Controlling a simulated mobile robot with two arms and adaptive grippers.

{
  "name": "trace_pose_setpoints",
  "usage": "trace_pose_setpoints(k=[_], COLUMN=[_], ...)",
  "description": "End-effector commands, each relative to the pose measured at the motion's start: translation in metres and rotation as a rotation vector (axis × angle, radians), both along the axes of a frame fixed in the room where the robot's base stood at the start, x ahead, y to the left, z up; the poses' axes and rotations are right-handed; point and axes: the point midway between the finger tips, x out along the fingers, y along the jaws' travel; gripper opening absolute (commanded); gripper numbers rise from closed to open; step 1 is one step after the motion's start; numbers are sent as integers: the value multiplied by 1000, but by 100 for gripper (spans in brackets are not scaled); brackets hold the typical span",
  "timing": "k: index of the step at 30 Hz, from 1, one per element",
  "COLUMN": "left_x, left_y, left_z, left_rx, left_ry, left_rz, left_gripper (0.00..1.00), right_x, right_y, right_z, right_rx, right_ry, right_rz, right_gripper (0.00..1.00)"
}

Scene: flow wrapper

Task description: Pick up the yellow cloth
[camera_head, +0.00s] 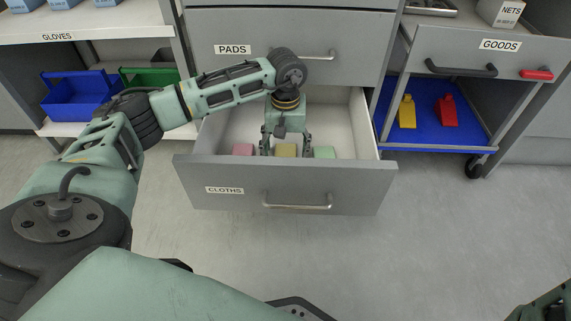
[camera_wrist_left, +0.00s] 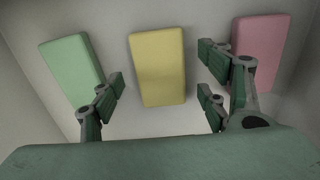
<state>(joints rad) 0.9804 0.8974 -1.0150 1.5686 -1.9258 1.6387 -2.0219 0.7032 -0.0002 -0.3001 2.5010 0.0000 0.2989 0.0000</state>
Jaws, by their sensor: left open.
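The yellow cloth (camera_head: 286,150) lies as a folded block in the open drawer labelled CLOTHS (camera_head: 345,185), between a pink cloth (camera_head: 243,150) and a green cloth (camera_head: 324,152). My left gripper (camera_head: 286,147) reaches down into the drawer over the yellow cloth. It is open, with a finger on each side of the cloth. In the left wrist view the yellow cloth (camera_wrist_left: 157,66) sits between the two open fingers, apart from both. The green cloth (camera_wrist_left: 72,69) is at left there and the pink cloth (camera_wrist_left: 260,50) is partly behind a finger.
The closed PADS drawer (camera_head: 270,48) is right above and behind. At right stands a GOODS cart (camera_head: 480,60) with a yellow and a red item on its blue shelf (camera_head: 430,135). Blue (camera_head: 75,98) and green bins stand on the left shelf. The floor in front is clear.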

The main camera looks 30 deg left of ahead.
Motion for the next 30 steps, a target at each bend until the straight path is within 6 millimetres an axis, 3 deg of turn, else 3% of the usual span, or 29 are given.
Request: trace_pose_setpoints(k=[3, 12, 24, 30], left_x=[0, 0, 0, 0], left_y=[0, 0, 1, 1], left_z=[-12, -12, -12, -12], left_rx=[-1, 1, 1, 1], left_ry=[-1, -1, -1, -1], left_rz=[1, 1, 1, 1], left_gripper=[69, 68, 33, 33], right_x=[1, 1, 0, 0], right_y=[0, 0, 0, 0], right_z=[-10, -9, -9, -9], right_rx=[0, 0, 0, 0], right_ry=[2, 2, 1, 1], right_rz=[0, 0, 0, 0], right_gripper=[17, 17, 17, 17])
